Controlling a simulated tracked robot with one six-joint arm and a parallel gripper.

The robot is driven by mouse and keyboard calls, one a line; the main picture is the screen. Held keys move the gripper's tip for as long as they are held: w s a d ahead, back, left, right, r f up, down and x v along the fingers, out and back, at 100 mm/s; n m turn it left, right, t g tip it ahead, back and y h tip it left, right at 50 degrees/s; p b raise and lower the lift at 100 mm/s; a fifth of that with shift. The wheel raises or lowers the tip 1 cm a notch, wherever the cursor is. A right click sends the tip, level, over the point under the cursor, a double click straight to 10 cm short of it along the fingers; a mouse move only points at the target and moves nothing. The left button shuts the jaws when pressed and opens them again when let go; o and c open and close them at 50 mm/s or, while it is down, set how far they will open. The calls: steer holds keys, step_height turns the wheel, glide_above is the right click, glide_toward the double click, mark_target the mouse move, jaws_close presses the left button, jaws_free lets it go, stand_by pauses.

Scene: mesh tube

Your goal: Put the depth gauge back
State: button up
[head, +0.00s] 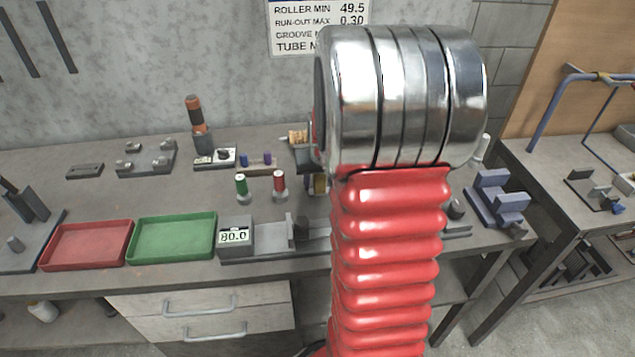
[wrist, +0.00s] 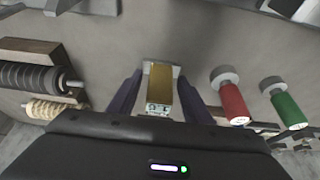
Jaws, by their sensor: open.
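A brass-coloured upright block (wrist: 160,88) with a pale marked end stands at a small grey plate in the wrist view. It may be the depth gauge, but I cannot tell for sure. Part of it seems to show in the head view (head: 318,185), beside my red arm. My gripper (wrist: 159,80) is open, with one dark finger on each side of the block. Whether the fingers touch it I cannot tell. In the head view my arm hides the gripper.
A red spool (head: 279,183) and a green spool (head: 241,186) stand close to the block. A grey measuring device reading 80.0 (head: 235,236), a green tray (head: 174,238) and a red tray (head: 86,245) line the bench front. Dark and cream rollers (wrist: 45,110) lie left in the wrist view.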

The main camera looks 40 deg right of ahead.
steer(key=shift+r, duration=0.1)
steer(key=v, duration=1.2)
steer(key=shift+s, duration=0.1)
stand_by(0.5)
steer(key=s+a+r+n+t+y, duration=0.1)
steer(key=s+a, duration=0.5)
steer(key=a, duration=0.8)
steer(key=s+a+r+n+t+y, duration=0.1)
steer(key=s+a+r+n, duration=0.2)
steer(key=a, duration=1.2)
steer(key=s+n, duration=0.2)
steer(key=s, duration=0.1)
steer(key=shift+s+a+n+y, duration=0.2)
steer(key=shift+n+y, duration=0.1)
steer(key=shift+n, duration=0.1)
steer(key=shift+c, duration=0.4)
